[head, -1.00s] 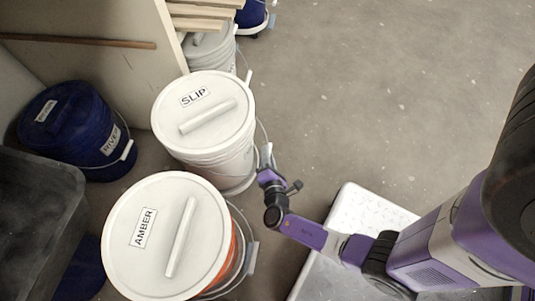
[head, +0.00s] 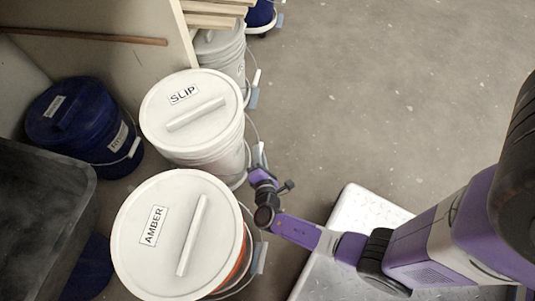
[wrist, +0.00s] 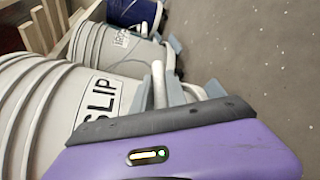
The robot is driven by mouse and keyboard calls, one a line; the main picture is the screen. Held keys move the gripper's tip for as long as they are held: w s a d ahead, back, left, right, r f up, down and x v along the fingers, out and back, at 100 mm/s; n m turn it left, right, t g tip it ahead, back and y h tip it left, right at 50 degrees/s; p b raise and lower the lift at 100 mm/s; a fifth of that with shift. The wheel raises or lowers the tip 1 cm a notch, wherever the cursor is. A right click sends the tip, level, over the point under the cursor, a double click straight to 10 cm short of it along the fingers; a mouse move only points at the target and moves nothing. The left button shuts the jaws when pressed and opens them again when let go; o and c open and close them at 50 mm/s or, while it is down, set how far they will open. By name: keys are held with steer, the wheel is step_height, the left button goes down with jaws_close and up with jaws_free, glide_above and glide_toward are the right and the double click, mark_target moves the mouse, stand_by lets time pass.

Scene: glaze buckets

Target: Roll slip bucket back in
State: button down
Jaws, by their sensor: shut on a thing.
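The slip bucket (head: 200,150) is white with a lid labelled SLIP. It stands upright on the floor, just beyond the amber bucket (head: 180,235), between that and a grey-white bucket farther back. My gripper (head: 257,168) is at its right side, low down. In the wrist view the slip bucket (wrist: 40,110) fills the left, its label partly covered by my gripper (wrist: 160,95). The jaws are shut on the slip bucket's pale handle (wrist: 159,84). The bucket's base is mostly hidden.
A dark blue bucket (head: 85,120) stands left of the slip bucket, near the wall. A dark bin (head: 40,215) is at lower left. Wooden slats (head: 215,15) overhang the grey-white bucket (head: 220,50). The floor (head: 390,90) to the right is clear.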

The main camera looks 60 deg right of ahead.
steer(key=shift+s+d+f, duration=0.15)
steer(key=shift+s+d, duration=0.35)
steer(key=shift+s, duration=0.3)
steer(key=c, duration=1.3)
jaws_free()
steer(key=shift+c, duration=0.2)
steer(key=shift+w, duration=0.1)
steer(key=p+v, duration=0.2)
steer(key=v, duration=0.6)
steer(key=shift+a+p, duration=0.15)
steer(key=shift+p, duration=0.15)
steer(key=p+v, duration=0.1)
steer(key=v, duration=0.7)
steer(key=shift+a, duration=0.35)
